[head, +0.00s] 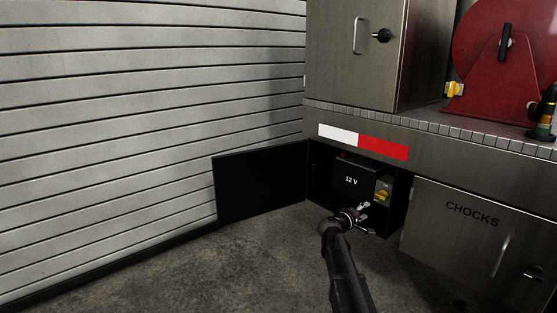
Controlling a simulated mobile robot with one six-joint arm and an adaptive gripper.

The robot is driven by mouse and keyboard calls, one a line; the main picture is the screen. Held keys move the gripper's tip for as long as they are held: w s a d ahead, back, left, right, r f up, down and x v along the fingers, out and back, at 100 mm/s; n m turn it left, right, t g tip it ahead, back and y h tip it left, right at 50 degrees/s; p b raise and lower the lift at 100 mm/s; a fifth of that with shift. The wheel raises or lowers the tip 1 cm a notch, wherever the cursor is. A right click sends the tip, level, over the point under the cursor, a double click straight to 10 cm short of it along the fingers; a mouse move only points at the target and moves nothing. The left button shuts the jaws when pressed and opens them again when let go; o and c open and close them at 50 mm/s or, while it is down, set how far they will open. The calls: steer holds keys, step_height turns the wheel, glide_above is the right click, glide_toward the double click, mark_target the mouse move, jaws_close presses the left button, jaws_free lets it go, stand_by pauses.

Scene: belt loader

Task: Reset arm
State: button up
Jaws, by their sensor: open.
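My gripper (368,218) is at the end of my dark arm, which reaches up from the bottom of the head view. It is open, and I see nothing between its fingers. It is in front of the open compartment, below and close to a yellow rotary switch (383,193) on a black 12 V box (352,176). I cannot tell whether a fingertip touches the switch panel. The lower right of the compartment is partly hidden by the gripper.
The compartment's black door (262,182) stands open to the left. A closed CHOCKS door (475,235) is at the right. Above are a steel cabinet (345,75) and a red reel (500,75). A slatted wall (130,110) fills the left. The concrete floor (240,265) is clear.

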steer(key=s+a+f+m+g+y+p, duration=0.2)
steer(key=s+m+g+y+p, duration=0.15)
steer(key=s, duration=0.45)
steer(key=s+a+f+m+g+y+p, duration=0.1)
steer(key=s+a+m+g+y+p, duration=0.15)
steer(key=s+p, duration=0.45)
steer(key=s+a+r+g+y+p, duration=0.1)
steer(key=s+a+g+y+p, duration=0.2)
steer(key=s+a, duration=0.5)
steer(key=s+a+r+g+y+p, duration=0.15)
steer(key=s+a+y, duration=0.35)
steer(key=s, duration=0.5)
step_height(320, 180, up, 36)
steer(key=p, duration=3.7)
steer(key=shift+w+r+m+p, duration=0.2)
steer(key=shift+w+m+p, duration=0.05)
steer(key=shift+m+p, duration=0.15)
steer(key=shift+d, duration=0.1)
